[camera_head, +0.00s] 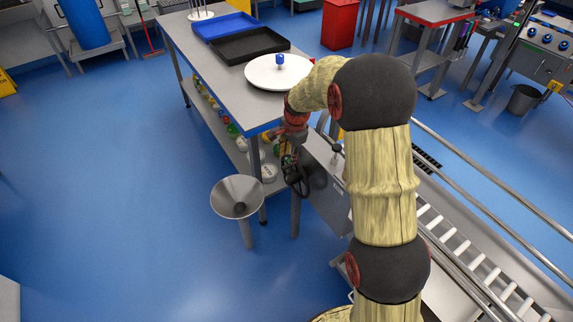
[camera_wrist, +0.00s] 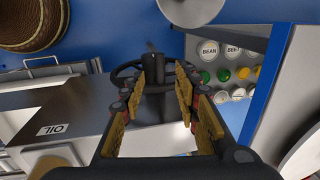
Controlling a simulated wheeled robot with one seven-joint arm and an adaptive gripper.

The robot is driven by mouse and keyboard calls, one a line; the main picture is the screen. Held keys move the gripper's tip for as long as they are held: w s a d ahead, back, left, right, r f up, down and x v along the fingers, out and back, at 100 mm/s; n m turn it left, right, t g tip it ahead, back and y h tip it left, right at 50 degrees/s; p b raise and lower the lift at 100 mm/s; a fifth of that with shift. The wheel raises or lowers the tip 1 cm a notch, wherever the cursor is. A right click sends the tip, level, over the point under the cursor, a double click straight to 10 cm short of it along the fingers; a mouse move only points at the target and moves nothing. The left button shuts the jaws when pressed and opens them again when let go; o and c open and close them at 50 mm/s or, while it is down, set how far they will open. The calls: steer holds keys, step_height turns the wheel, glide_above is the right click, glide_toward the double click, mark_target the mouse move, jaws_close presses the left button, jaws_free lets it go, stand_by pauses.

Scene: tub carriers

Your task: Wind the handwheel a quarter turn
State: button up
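The black handwheel (camera_head: 303,186) is on the side of the grey machine by the conveyor, below my gripper in the head view. In the wrist view the handwheel (camera_wrist: 122,69) shows part of its dark rim and a dark upright hub or post in the middle. My gripper (camera_wrist: 163,82) is open, with its yellow-padded fingers apart on either side of that post in the picture. I see a gap between the fingers and cannot tell any contact. In the head view my gripper (camera_head: 289,160) is small and partly merges with the wheel.
A steel funnel (camera_head: 237,198) stands left of the wheel. A steel table (camera_head: 205,62) carries blue and black trays and a white round plate (camera_head: 277,73); lidded jars sit on its lower shelf. The roller conveyor (camera_head: 455,245) lies to the right. The blue floor at left is clear.

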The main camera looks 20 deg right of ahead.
mark_target(286, 166)
steer(key=f+b, duration=0.1)
steer(key=f, duration=0.2)
steer(key=w+f, duration=0.1)
steer(key=f, duration=0.1)
steer(key=shift+a+f+b, duration=0.15)
steer(key=shift+f+b, duration=0.2)
steer(key=shift+f, duration=0.05)
steer(key=shift+c, duration=1.3)
jaws_close()
